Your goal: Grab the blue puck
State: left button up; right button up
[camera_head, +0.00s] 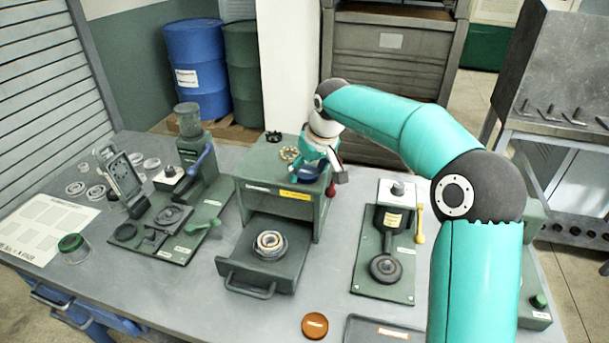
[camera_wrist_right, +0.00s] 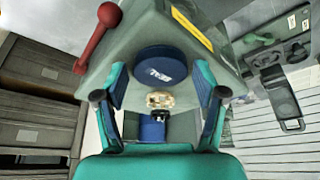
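The blue puck (camera_head: 311,174) lies on top of the green ring grinder housing (camera_head: 262,160), near its front right edge. In the right wrist view the dark blue puck (camera_wrist_right: 160,66) carries a white label and sits ahead of the fingers, in line with the gap. My right gripper (camera_head: 319,164) is over the housing top, close to the puck and partly covering it. Its fingers (camera_wrist_right: 160,82) are spread, with nothing between them. I cannot tell whether a fingertip touches the puck. My left gripper is not in view.
A red-knobbed lever (camera_wrist_right: 98,35) stands beside the puck. A brass ring part (camera_head: 289,154) and a black knob (camera_head: 273,136) are also on the housing. An open drawer (camera_head: 240,274) below holds stacked rings. An orange disc (camera_head: 315,325) lies at the table's front.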

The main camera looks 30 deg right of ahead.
jog(key=c, duration=0.8)
jog(key=shift+o, duration=0.2)
jog(key=shift+r, duration=0.2)
